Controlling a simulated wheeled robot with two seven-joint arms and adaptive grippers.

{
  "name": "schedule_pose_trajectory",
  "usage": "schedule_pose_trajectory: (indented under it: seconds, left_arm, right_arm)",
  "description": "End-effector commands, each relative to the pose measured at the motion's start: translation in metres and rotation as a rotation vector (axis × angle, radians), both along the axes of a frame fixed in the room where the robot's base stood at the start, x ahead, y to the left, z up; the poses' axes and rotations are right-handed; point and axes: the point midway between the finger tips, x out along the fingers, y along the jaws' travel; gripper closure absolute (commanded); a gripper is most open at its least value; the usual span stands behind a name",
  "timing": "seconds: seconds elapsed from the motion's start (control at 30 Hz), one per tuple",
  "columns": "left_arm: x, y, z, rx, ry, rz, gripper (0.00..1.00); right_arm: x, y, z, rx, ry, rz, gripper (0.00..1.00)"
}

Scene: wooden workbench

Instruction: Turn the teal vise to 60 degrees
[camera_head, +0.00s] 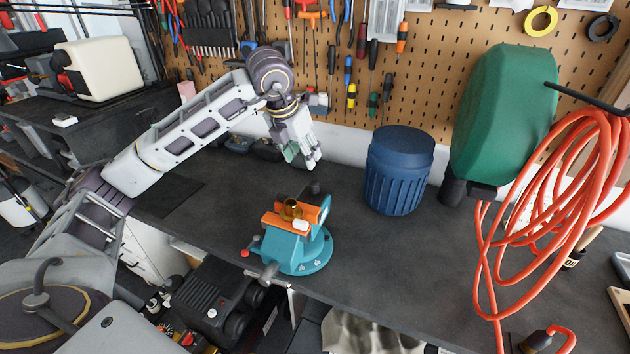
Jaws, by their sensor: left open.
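The teal vise (290,247) stands on its round base near the front edge of the dark workbench. It has orange jaw parts, a brass-coloured round piece on top and a handle with a red end at the lower left. My left gripper (302,158) is open and empty, pointing down above the bench, behind and above the vise and apart from it. My left arm reaches in from the left. My right gripper does not show.
A blue ribbed bin (397,170) stands to the right of the vise. A green case (503,110) and a coiled orange hose (540,220) are farther right. A pegboard (440,60) with tools rises behind. The bench (375,265) is clear between vise and hose.

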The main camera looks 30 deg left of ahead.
Motion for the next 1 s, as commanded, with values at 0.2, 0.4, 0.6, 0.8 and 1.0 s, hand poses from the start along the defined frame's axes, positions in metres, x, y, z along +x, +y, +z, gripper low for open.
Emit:
schedule_pose_trajectory:
  seconds: [0.2,0.4,0.6,0.8,1.0]
  left_arm:
    - [0.0,0.0,0.0,0.0,0.0,0.0,0.52]
    - [0.002,0.0,-0.006,-0.001,0.002,0.0,0.52]
    - [0.009,-0.001,-0.022,-0.001,0.003,0.0,0.52]
    - [0.018,-0.003,-0.046,-0.001,0.004,-0.001,0.52]
    - [0.028,-0.004,-0.07,-0.001,0.004,0.0,0.52]
  right_arm:
    - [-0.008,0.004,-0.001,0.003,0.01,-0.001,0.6]
    - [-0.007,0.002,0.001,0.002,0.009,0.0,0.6]
    - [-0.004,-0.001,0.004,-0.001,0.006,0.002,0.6]
    - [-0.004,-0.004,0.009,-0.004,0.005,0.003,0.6]
    - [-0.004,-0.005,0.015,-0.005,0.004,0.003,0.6]
